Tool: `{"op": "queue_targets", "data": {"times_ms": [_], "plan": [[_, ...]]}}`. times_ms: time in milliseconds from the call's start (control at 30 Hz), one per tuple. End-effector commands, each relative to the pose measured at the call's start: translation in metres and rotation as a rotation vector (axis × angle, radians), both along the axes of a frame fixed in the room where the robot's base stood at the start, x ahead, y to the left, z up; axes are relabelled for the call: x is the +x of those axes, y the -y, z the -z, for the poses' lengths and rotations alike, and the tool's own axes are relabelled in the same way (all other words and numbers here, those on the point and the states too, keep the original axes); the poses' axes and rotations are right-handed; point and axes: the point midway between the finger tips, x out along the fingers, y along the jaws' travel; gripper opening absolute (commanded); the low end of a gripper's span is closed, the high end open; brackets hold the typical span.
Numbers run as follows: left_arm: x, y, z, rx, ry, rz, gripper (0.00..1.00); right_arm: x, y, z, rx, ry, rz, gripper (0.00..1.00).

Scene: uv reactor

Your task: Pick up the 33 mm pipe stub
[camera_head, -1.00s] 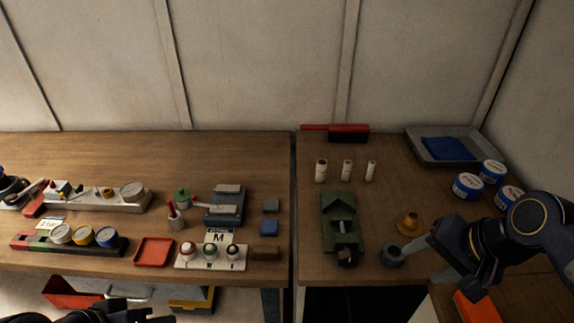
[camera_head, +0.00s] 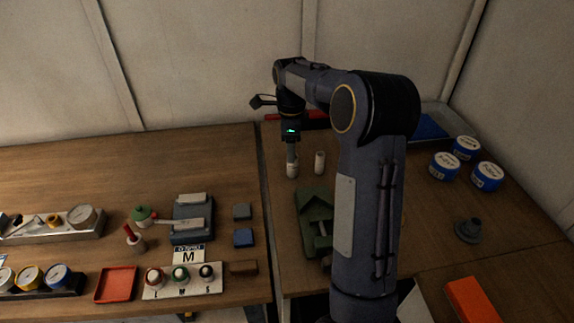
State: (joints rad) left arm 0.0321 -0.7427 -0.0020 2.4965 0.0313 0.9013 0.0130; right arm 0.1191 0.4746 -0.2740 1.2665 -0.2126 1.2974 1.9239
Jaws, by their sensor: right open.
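A pale, upright pipe stub (camera_head: 292,171) stands on the right-hand bench, at the left of the row of stubs. A narrower pale stub (camera_head: 319,162) stands just to its right. A third stub is hidden behind my right arm. My right gripper (camera_head: 291,156) points down over the left stub, with its fingers at the stub's top. It is open; whether the fingers touch the stub cannot be made out. My left gripper is out of view.
A green vise-like fixture (camera_head: 314,220) stands in front of the stubs, partly behind my right arm. A red tool (camera_head: 314,124) lies behind them. Blue-and-white cans (camera_head: 445,166) and a grey flanged part (camera_head: 468,231) are at the right. A gap separates the benches.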

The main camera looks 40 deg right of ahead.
Motion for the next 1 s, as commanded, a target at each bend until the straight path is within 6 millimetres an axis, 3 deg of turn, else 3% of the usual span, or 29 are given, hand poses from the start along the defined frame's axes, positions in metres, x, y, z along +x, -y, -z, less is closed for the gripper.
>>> {"op": "queue_targets", "data": {"times_ms": [267,567,933,1000], "plan": [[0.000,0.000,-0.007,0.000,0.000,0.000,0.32,-0.003,0.003,0.039,0.002,-0.002,-0.002,0.55],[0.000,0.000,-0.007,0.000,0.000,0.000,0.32,-0.002,0.003,0.044,0.001,0.002,-0.002,0.55],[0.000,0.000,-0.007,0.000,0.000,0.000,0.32,-0.002,0.003,0.044,0.001,0.002,-0.002,0.08],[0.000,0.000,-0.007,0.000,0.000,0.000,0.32,-0.002,0.003,0.044,0.001,0.002,-0.003,0.08]]}}
